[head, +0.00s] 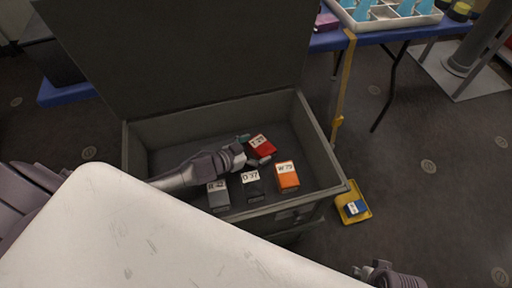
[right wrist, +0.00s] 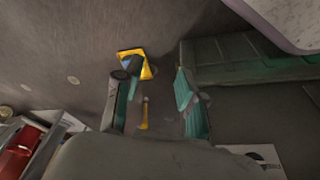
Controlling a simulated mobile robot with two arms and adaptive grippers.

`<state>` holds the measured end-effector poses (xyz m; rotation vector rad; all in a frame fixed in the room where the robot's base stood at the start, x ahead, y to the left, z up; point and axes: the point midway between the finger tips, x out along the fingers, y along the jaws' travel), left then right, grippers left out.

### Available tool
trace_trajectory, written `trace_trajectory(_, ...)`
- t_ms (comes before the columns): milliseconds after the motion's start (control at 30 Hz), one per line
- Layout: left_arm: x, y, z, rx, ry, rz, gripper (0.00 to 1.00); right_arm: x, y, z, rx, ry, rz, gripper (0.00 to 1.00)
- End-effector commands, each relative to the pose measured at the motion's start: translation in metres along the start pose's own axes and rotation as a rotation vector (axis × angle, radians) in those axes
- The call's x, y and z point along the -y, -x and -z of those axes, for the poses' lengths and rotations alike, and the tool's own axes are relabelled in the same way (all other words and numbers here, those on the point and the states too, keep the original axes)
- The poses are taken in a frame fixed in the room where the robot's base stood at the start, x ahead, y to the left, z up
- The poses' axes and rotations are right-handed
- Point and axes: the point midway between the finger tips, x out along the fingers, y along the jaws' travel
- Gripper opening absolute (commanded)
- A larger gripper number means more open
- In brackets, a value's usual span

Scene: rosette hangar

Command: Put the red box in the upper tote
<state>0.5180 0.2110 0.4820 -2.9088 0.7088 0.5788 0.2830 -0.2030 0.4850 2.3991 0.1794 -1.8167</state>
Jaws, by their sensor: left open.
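The red box (head: 263,146), with a white label, lies inside a large open grey chest (head: 326,150), towards its back right. My left gripper (head: 252,150) reaches into the chest. Its open fingers are at the left side of the red box, one towards the back and one towards the front. I cannot tell whether they touch it. My right gripper (head: 374,272) is at the bottom edge of the head view; in the right wrist view (right wrist: 153,92) its fingers are apart with nothing between them. I cannot tell which container is the upper tote.
A dark bin (head: 50,58) is at the back left. A yellow tray (head: 362,213) with a blue box (head: 355,208) lies on the floor right.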

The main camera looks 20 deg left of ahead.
Motion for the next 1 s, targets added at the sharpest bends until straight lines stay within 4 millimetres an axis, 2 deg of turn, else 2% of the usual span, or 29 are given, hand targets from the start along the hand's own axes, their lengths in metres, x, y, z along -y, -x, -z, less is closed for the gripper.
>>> trace_trajectory(167,0.000,0.004,0.003,0.002,0.001,0.000,1.00,0.000,-0.002,0.001,-0.005,0.001,0.001,0.40)
trace_trajectory(267,0.000,0.021,0.002,0.004,0.001,0.000,1.00,0.002,-0.020,-0.007,0.017,0.003,0.003,0.40)
trace_trajectory(500,-0.001,0.074,0.003,0.005,0.002,-0.001,1.00,0.004,-0.060,-0.022,0.038,0.007,0.007,0.40)
trace_trajectory(700,0.000,0.108,0.003,0.003,0.002,0.000,1.00,0.005,-0.084,-0.036,0.050,0.009,0.009,0.40)
trace_trajectory(833,0.000,0.118,0.003,0.001,0.001,0.001,1.00,0.005,-0.091,-0.041,0.053,0.010,0.009,0.40)
trace_trajectory(1000,0.000,0.121,0.003,0.000,0.000,0.000,1.00,0.005,-0.095,-0.043,0.055,0.010,0.009,0.40)
